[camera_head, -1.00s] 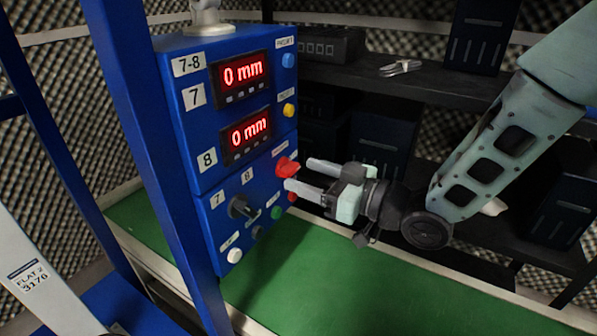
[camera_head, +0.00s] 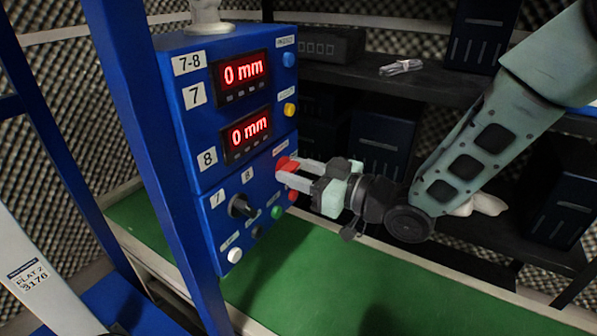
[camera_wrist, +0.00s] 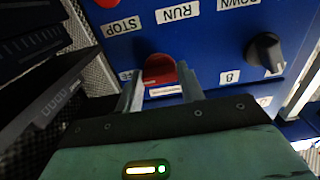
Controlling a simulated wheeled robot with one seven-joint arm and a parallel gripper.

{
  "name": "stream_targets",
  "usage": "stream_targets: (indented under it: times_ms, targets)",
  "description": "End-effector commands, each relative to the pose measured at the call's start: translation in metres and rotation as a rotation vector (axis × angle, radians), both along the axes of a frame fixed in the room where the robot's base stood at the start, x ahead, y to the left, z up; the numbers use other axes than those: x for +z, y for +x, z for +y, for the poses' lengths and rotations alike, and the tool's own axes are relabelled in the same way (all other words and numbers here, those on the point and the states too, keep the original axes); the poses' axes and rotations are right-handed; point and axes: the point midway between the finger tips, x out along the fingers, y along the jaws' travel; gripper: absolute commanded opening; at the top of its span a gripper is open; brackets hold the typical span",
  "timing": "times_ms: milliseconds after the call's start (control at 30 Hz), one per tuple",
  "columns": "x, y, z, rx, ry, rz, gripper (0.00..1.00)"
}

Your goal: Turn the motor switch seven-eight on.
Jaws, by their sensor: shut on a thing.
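The 7-8 control box (camera_head: 182,110) is a blue panel at the left centre of the head view. A red rotary knob (camera_head: 288,164) sits at its right side, below a small label too blurred to read. The red knob also shows in the wrist view (camera_wrist: 159,67), upper centre. My gripper (camera_head: 283,171) reaches in from the right, its two fingers on either side of the red knob and shut on it. In the wrist view the fingers (camera_wrist: 160,78) flank the knob, partly hiding its sides.
A black selector knob (camera_head: 241,206) marked 7 and 8 is lower left on the panel. White (camera_head: 235,255), green (camera_head: 277,212) and red (camera_head: 292,196) buttons sit near it. Two displays read 0 mm. A blue post (camera_head: 150,150) stands left; dark shelves (camera_head: 440,90) stand behind.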

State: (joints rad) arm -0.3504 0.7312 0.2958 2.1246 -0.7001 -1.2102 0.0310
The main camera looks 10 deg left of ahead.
Motion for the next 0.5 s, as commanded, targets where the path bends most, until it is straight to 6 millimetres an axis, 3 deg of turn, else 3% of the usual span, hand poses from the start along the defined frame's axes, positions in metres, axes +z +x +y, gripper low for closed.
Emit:
stream_targets:
  times_ms: [500]
  targets:
    - [-0.0058, -0.0004, -0.0001, 0.000, -0.103, -0.301, 0.15]
